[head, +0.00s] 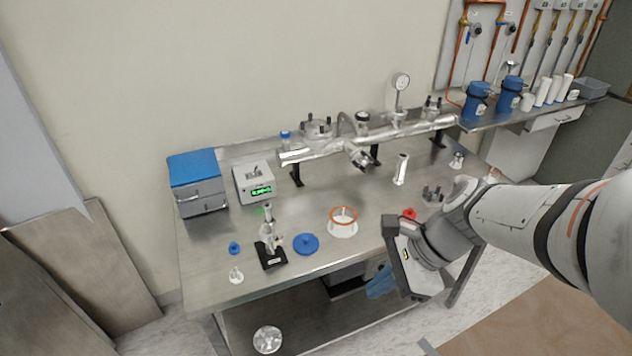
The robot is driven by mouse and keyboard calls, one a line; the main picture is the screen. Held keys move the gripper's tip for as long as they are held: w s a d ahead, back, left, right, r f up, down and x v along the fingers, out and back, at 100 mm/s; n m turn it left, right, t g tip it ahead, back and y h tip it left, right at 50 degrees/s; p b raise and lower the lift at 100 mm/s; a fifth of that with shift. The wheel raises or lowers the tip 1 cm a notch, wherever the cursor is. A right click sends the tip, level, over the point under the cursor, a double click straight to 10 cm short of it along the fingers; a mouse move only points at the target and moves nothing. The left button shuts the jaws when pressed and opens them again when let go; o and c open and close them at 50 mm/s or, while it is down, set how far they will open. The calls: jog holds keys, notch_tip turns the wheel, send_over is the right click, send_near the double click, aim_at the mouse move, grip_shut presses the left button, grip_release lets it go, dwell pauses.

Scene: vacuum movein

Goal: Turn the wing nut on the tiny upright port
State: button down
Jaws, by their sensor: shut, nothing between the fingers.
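A silver vacuum manifold (325,152) lies on black stands along the back of the steel bench. Several upright ports with dark clamp parts rise from it: a left one (317,127), a middle one (362,118) and a right one (432,106). Another port (361,157) points toward the front. The wing nut is too small to make out, and I cannot tell which port is the tiny one. My gripper (392,252) is shut and empty by the bench's front edge, well in front of the manifold and apart from it. My wrist hides part of the bench's right front.
On the bench (230,265) stand a blue-topped box (197,182), a grey meter (254,184), a small black-based stand (270,252), a blue disc (306,243) and a white piece with an orange ring (343,222). A gauge (401,82) rises above the manifold. Open bench lies before it.

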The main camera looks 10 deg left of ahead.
jog(key=w+a+f+m+y+b, duration=0.4)
jog(key=w+a+f+m+y, duration=0.15)
jog(key=m, duration=0.75)
jog(key=m+t+y+b, duration=0.3)
jog(key=m+t+b, duration=0.1)
jog(key=m, duration=0.9)
send_near(282, 241)
jog(key=s+a, duration=0.2)
jog(key=a, duration=0.2)
jog(key=w, duration=0.1)
jog(key=w+a, duration=0.2)
jog(key=shift+w+a+f, duration=0.1)
jog(key=shift+a+f, duration=0.05)
jog(key=shift+f, duration=0.1)
jog(key=shift+r+p, duration=0.1)
jog(key=shift+p, duration=0.25)
